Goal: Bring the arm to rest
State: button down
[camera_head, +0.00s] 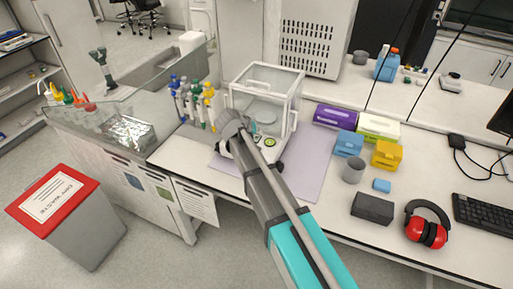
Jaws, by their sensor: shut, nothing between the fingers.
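My arm reaches up from the bottom right of the head view, with turquoise and grey links, over the front of the white bench (185,157). Its far end lies in front of a clear-walled balance box (268,78). My gripper (254,132) is small and mostly hidden behind the wrist; its fingers are hard to make out. I see nothing held in it. I cannot tell whether it touches the balance.
Pipettes on a stand (193,100) are left of the wrist. Purple (335,116), blue (349,143) and yellow (387,154) boxes, a grey cup (353,170) and red ear muffs (427,231) are to the right. A red-lidded bin (53,199) stands on the floor at left.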

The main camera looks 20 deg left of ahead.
dwell(0.4)
jog(key=s+d+f+m+g+y, duration=0.1)
jog(key=s+d+f+m+g, duration=0.2)
jog(key=d, duration=1.4)
jog(key=s+d+f+g, duration=0.2)
jog(key=s+d+g, duration=0.25)
jog(key=d, duration=1.25)
jog(key=s+d+m+y, duration=0.1)
jog(key=s+d+y, duration=0.1)
jog(key=s+d, duration=0.7)
jog(key=shift+f+g+y, duration=0.3)
jog(key=shift+g, duration=0.15)
